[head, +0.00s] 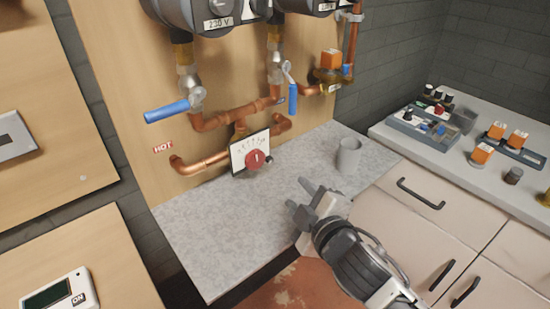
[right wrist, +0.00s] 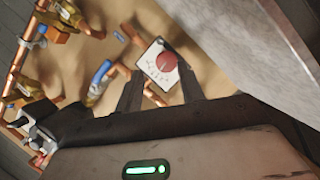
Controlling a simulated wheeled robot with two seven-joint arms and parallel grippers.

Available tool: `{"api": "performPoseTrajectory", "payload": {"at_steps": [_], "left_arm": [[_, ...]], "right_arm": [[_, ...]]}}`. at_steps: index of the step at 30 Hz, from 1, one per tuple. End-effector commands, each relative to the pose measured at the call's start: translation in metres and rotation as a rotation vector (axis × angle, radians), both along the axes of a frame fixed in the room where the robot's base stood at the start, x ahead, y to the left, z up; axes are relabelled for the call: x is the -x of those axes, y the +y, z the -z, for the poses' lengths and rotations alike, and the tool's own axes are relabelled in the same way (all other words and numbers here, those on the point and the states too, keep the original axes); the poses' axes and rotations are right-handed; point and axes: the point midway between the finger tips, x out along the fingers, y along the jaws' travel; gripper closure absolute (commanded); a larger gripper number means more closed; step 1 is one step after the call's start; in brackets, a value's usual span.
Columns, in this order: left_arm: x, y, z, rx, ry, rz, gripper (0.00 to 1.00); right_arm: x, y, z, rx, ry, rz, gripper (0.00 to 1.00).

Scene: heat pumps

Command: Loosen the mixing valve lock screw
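The mixing valve is a white dial plate (head: 238,158) with a red round knob (head: 257,160), set on copper piping low on the wooden board. A small dark knob (head: 269,160), possibly the lock screw, shows at the plate's right edge. My right gripper (head: 300,199) is open and empty above the grey counter, to the right of and nearer than the valve, not touching it. In the right wrist view, the two fingers (right wrist: 160,95) stand apart, with the dial plate (right wrist: 153,72) and red knob (right wrist: 166,61) beyond and between them. The lock screw is not clear there. My left gripper is out of view.
A grey cup (head: 348,157) stands on the grey counter (head: 220,232), right of the valve. Blue-handled valves (head: 167,112) and copper pipes (head: 228,119) are above. Trays of small parts (head: 423,130) lie on the right worktop. The counter's left part is clear.

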Motion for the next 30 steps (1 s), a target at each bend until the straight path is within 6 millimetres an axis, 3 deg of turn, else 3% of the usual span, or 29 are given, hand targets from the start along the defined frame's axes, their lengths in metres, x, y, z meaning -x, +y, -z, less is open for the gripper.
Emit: {"api": "performPoseTrajectory", "payload": {"at_steps": [12,18,24,30], "left_arm": [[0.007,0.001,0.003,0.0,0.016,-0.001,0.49],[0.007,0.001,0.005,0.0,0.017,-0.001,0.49],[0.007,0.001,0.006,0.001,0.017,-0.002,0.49],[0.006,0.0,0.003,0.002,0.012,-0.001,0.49]], "right_arm": [[-0.084,0.026,0.018,-0.001,-0.004,0.0,0.61],[-0.116,0.036,0.026,-0.001,-0.004,-0.001,0.61],[-0.133,0.041,0.03,0.0,-0.005,0.0,0.61],[-0.137,0.042,0.031,0.0,-0.004,-0.001,0.61]]}}
